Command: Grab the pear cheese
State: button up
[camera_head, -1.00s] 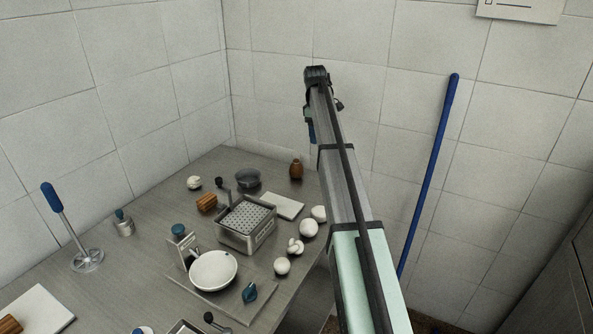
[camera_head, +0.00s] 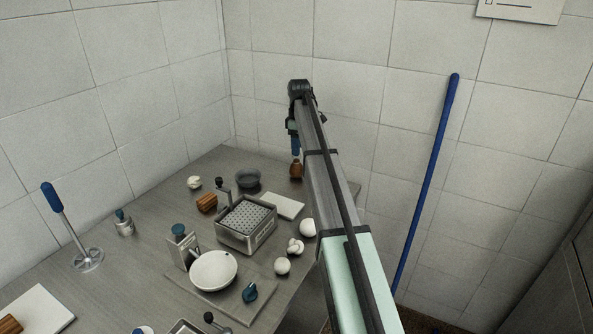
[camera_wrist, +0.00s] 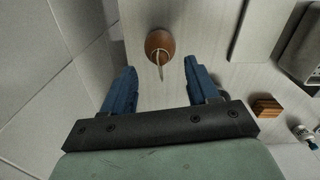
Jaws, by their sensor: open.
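The pear cheese, a brown rounded body with a pale string, stands at the back right of the steel table (camera_head: 296,170). In the wrist view the pear cheese (camera_wrist: 160,42) lies just beyond the fingertips, roughly centred between them.
A perforated basket in a steel tray (camera_head: 246,224), a white board (camera_head: 285,205) and a dark bowl (camera_head: 248,178) stand left of the cheese. Several white cheeses (camera_head: 308,228) line the right edge. Tiled walls (camera_head: 270,125) rise close behind.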

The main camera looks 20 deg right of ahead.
aim_at(296, 163)
jog(key=shift+w+f, duration=0.1)
jog(key=shift+f, duration=2.55)
grip_shut()
